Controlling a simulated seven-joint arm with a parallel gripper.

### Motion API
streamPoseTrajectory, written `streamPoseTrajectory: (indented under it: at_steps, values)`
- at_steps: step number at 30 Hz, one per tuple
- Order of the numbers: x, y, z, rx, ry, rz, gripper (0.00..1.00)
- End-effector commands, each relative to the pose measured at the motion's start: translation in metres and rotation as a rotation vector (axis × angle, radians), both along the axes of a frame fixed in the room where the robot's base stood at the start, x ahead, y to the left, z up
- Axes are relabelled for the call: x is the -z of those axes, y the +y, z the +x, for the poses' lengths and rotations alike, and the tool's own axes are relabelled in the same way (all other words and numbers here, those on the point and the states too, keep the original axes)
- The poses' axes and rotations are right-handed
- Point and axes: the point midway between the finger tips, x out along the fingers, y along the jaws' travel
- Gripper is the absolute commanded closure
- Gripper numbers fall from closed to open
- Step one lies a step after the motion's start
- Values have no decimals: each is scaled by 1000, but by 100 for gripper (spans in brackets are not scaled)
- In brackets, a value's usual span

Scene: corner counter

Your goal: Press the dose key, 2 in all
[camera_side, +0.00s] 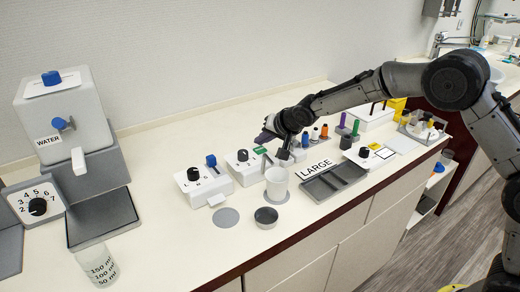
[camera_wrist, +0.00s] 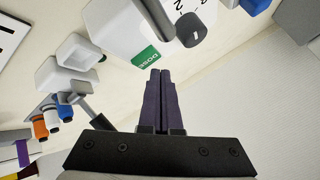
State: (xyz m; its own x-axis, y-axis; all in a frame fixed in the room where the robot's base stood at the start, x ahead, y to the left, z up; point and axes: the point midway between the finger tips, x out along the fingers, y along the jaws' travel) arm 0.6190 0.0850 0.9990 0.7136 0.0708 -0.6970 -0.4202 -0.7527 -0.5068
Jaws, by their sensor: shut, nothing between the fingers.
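The green dose key (camera_wrist: 146,57), lettered DOSE, sits on a white dispenser (camera_wrist: 125,22) with a dark dial (camera_wrist: 191,29). In the side view the key is a small green patch (camera_side: 260,150) on the dispenser (camera_side: 245,171). My gripper (camera_wrist: 155,72) is shut and empty, its dark fingers together and their tips beside the key in the wrist view. In the side view my gripper (camera_side: 264,137) is low over the key. I cannot tell whether the tips touch it. A white cup (camera_side: 277,184) stands in front of the dispenser.
Another white dispenser (camera_side: 203,184) with a blue knob stands to the left. A dark tray (camera_side: 333,181) by the LARGE label lies to the right. A round dark-topped item (camera_side: 266,217) is near the front. Several small coloured bottles (camera_side: 315,134) stand behind right.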

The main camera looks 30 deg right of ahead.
Motion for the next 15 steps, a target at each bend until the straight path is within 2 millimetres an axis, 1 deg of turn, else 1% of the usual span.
streamPoseTrajectory:
  at_steps: [8, 15]
  values:
    - [-2, 0, 0, 0, -1, 0, 100]
    - [-22, 0, 0, 1, -3, 1, 100]
